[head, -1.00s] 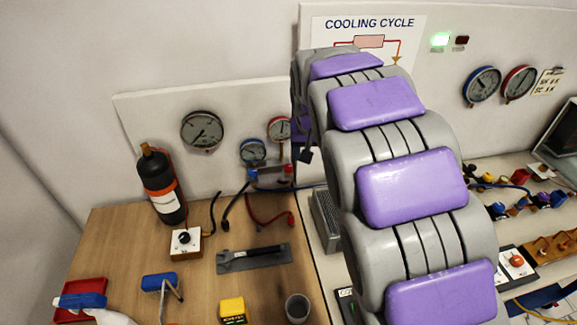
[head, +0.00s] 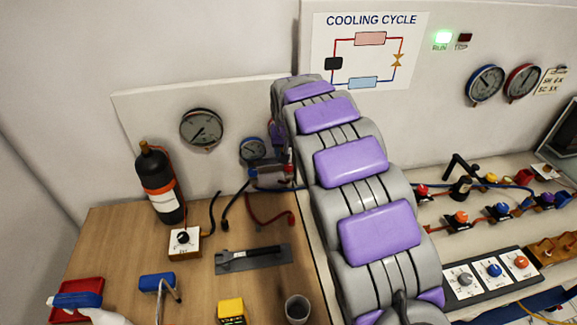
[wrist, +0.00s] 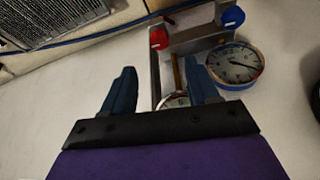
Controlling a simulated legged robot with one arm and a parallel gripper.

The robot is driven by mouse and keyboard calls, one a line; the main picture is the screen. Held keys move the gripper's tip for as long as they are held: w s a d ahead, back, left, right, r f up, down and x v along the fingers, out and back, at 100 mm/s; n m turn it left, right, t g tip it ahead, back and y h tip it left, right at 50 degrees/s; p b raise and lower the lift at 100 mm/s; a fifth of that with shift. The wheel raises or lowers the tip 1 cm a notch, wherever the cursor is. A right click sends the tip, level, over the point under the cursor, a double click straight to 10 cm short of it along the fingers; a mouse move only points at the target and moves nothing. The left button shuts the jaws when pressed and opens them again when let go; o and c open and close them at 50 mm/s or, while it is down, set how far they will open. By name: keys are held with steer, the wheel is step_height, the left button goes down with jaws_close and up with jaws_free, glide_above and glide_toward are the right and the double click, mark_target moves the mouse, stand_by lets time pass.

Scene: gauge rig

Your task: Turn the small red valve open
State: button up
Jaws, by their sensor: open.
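A small red valve knob (head: 288,168) sits at the right end of the gauge manifold on the back wall, close to my arm in the head view. In the wrist view the red knob (wrist: 158,38) shows ahead of my gripper (wrist: 162,82), in line with the gap between the fingertips and apart from them. My gripper is open, with nothing between its fingers. A blue knob (wrist: 233,16) is at the manifold's other end. Another red knob (head: 421,191) stands on the right bench. My gripper is hidden behind my arm in the head view.
A blue-rimmed gauge (wrist: 236,64) is close to the right finger. A second gauge (wrist: 175,100) is partly hidden behind my gripper. A black bottle (head: 160,185) and a black-knobbed box (head: 185,243) stand on the wooden bench. Hoses hang below the manifold.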

mark_target(289, 165)
steer(key=b+x, duration=0.1)
steer(key=x, duration=0.9)
steer(key=shift+b, duration=0.35)
steer(key=c, duration=1)
steer(key=shift+r, duration=0.1)
steer(key=shift+c, duration=0.2)
